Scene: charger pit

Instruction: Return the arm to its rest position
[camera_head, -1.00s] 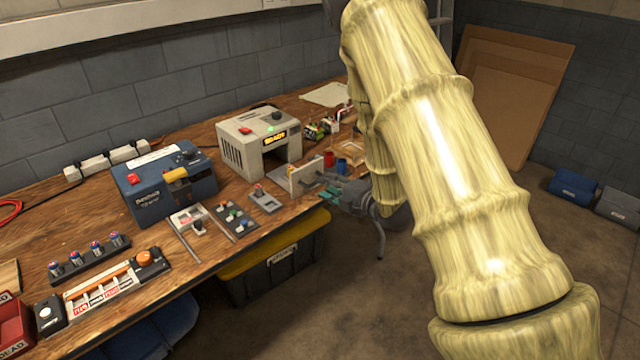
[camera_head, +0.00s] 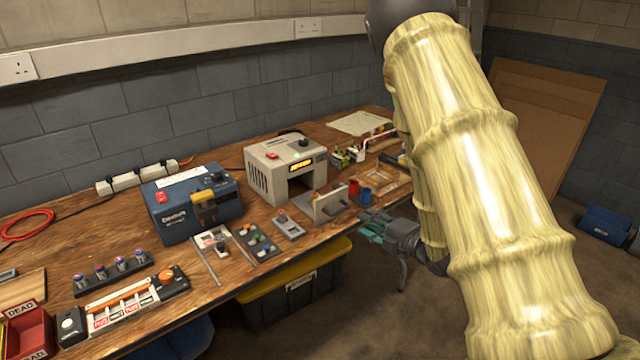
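My gripper (camera_head: 371,226) shows small near the front edge of the wooden bench (camera_head: 228,284), beside the blue and red cups. It has grey parts and teal fingertips, and it points left toward the bench. Whether its fingers are apart or together is too small to tell, and I see nothing clearly held in it. My arm, pale yellow and ringed, fills the right side of the view and hides part of what lies behind it.
On the bench stand a blue charger box (camera_head: 192,203), a beige machine (camera_head: 286,168), a battery rack (camera_head: 112,275), a red bin (camera_head: 27,333), a red cup (camera_head: 353,188) and a blue cup (camera_head: 365,197). A yellow-lidded crate (camera_head: 293,287) sits below. Brown boards (camera_head: 545,105) lean behind my arm.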

